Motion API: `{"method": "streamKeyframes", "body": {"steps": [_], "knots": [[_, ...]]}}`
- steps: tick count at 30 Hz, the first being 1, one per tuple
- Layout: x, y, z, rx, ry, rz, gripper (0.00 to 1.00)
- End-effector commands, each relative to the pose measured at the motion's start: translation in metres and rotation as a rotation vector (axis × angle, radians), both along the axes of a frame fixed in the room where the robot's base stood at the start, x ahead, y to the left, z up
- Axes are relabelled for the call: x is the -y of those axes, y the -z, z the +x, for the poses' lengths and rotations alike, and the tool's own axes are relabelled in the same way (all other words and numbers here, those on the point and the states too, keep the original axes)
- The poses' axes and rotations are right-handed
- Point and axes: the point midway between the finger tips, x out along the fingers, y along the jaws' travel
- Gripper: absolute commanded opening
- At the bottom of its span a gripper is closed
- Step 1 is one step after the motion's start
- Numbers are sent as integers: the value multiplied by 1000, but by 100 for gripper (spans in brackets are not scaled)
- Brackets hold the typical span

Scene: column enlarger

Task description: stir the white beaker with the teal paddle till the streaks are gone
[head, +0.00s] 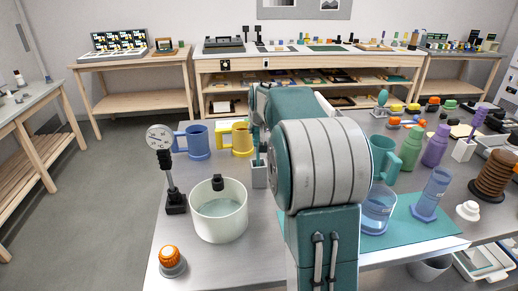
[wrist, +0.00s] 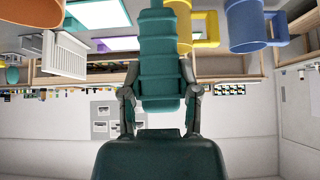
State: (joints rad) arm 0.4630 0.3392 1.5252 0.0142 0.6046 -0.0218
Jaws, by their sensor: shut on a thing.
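The white beaker (head: 207,228) stands upright near the table's left front, with pale grey-blue liquid (head: 217,207) inside. I cannot make out streaks at this size. A small dark piece sits at its back rim. The teal paddle (wrist: 160,58) has a ribbed handle. My gripper (wrist: 160,92) is shut on that handle in the wrist view. In the head view my arm hides the gripper. A teal part of the paddle (head: 257,146) shows above a grey holder (head: 259,176), right of and behind the beaker. Whether its lower end is inside the holder I cannot tell.
A dial gauge on a stand (head: 160,139) rises left of the beaker. An orange knob (head: 171,259) lies in front of it. Blue (head: 198,142) and yellow (head: 237,139) mugs stand behind. A teal mat (head: 430,229) and several bottles fill the right side.

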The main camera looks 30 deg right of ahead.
Motion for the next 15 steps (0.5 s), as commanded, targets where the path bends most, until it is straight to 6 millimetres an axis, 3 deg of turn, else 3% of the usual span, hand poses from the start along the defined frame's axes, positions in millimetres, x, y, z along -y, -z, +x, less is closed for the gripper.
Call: {"method": "streamKeyframes", "body": {"steps": [15], "knots": [[0, -13, 0, -1, 0, 0, 0]]}}
